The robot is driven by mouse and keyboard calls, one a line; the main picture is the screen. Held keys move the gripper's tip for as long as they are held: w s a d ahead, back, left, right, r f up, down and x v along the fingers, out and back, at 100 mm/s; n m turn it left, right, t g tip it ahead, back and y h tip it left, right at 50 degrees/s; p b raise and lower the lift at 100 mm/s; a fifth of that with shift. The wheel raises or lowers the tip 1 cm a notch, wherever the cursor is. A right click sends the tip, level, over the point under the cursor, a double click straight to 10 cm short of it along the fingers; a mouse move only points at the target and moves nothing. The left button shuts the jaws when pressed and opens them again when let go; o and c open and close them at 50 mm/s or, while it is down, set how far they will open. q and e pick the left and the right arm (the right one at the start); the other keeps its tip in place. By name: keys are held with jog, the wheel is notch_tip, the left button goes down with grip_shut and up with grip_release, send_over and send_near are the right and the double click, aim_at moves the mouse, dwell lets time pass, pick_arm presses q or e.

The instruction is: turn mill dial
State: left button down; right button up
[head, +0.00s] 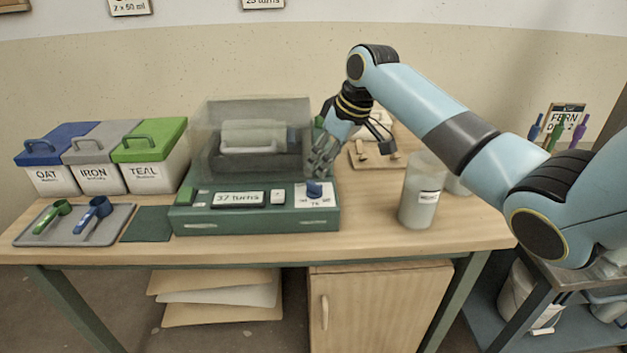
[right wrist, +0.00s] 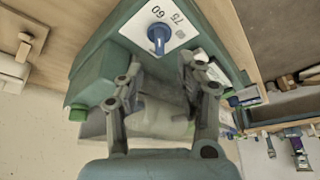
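The mill (head: 255,212) is a green box with a clear hood on the table; its display (head: 238,198) reads "37 turns". Its blue dial (head: 314,188) sits on a white scale plate at the front right. In the right wrist view the dial (right wrist: 159,36) stands just beyond my fingertips, with 60 and 75 legible beside it. My right gripper (head: 319,168) is above and behind the dial, pointing down. In the right wrist view its two fingers (right wrist: 163,65) are spread apart with nothing held between them. My left gripper is not in view.
Lidded bins marked OAT, IRON and TEAL (head: 150,178) stand at left behind a grey tray (head: 72,237) with two scoops. A wooden board (head: 368,160) lies behind my gripper. The table front between mill and container is clear.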

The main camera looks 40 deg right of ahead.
aim_at(315, 183)
jog(key=x, duration=0.7)
jog(key=shift+f+b, duration=0.3)
jog(key=shift+b, duration=0.1)
grip_shut()
